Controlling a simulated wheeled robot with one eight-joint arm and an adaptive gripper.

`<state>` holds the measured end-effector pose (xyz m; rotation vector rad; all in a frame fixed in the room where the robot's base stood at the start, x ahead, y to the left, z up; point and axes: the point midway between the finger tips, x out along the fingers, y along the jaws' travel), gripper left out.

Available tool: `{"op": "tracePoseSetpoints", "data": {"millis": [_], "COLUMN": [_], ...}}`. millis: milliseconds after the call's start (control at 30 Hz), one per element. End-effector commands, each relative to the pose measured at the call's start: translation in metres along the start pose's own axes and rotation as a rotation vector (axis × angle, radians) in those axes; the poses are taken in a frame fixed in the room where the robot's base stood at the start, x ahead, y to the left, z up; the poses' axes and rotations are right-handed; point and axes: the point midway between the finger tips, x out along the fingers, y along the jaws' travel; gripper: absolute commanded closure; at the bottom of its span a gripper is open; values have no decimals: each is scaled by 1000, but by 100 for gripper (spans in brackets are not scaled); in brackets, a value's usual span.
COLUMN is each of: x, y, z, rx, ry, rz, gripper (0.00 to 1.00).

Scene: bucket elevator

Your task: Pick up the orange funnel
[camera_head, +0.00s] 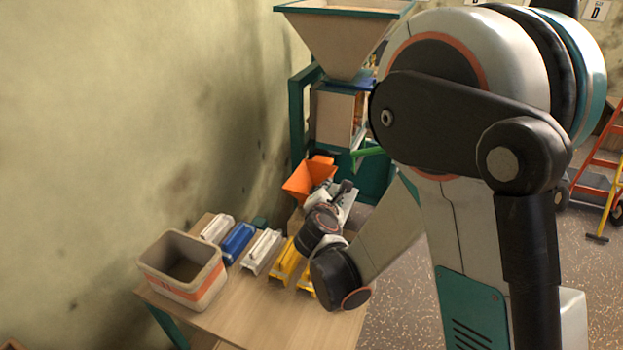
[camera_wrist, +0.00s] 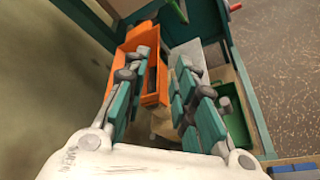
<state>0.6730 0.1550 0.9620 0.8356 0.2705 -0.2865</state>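The orange funnel (camera_head: 306,179) stands at the foot of the green-framed machine, beyond the far end of the table in the head view. In the wrist view the funnel (camera_wrist: 128,62) is ahead of my gripper, mostly toward the left finger. My gripper (camera_wrist: 163,62) is open, its two teal-padded fingers apart. The left finger overlaps the funnel in the picture; I cannot tell whether it touches. In the head view my gripper (camera_head: 338,192) is just right of the funnel and hides part of it.
A wooden table (camera_head: 225,316) holds a white bin with an orange band (camera_head: 172,288) and a row of white, blue and yellow buckets. A large hopper (camera_head: 340,42) on a green frame rises behind the funnel. A wall is close on the left. A green container (camera_wrist: 237,126) is right of my fingers.

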Motion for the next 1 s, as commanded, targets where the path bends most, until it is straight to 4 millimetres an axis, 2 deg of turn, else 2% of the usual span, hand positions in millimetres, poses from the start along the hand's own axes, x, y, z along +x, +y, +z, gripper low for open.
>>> {"op": "tracePoseSetpoints", "data": {"millis": [100, 233, 600, 867, 1000], "x": [-1, 5, 70, 88, 107], "y": [-5, -8, -8, -6, -6], "z": [-14, -18, -17, -16, -18], "rx": [-139, -197, -198, -198, -197], "ry": [-19, -29, -30, -29, -30], "rz": [7, 8, 7, 7, 7], "gripper": [75, 75, 75, 75, 75]}}
